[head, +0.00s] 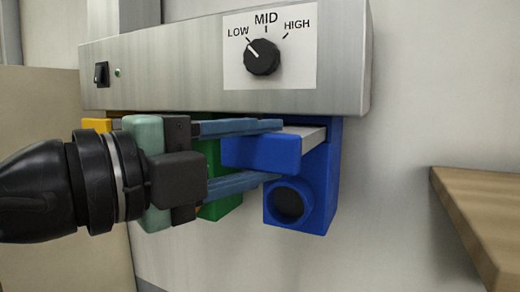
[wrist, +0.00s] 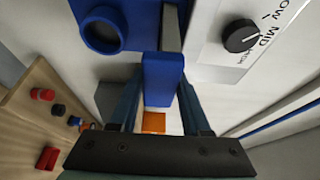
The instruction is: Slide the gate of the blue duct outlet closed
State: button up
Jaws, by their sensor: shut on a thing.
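The blue duct outlet (head: 320,185) hangs under the metal panel, with its round opening facing out; it also shows at the top of the wrist view (wrist: 100,28). Its gate is a grey plate (head: 308,136) with a blue handle block (head: 258,153) at the near end. The plate sticks out of the outlet, so the gate stands at least partly open. My gripper (head: 279,150) is shut on the blue handle, one finger above and one below. In the wrist view the handle (wrist: 162,75) sits between the two fingers. The plate's inner end is hidden in the outlet.
A green outlet (head: 222,180) and a yellow one (head: 97,125) are partly hidden behind my gripper. The panel (head: 180,70) above carries a dial (head: 262,57) pointing near LOW and a black switch (head: 101,74). A wooden surface (head: 480,205) is at right; small objects (wrist: 58,110) rest on wood.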

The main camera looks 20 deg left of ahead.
grip_shut()
dwell(1.0)
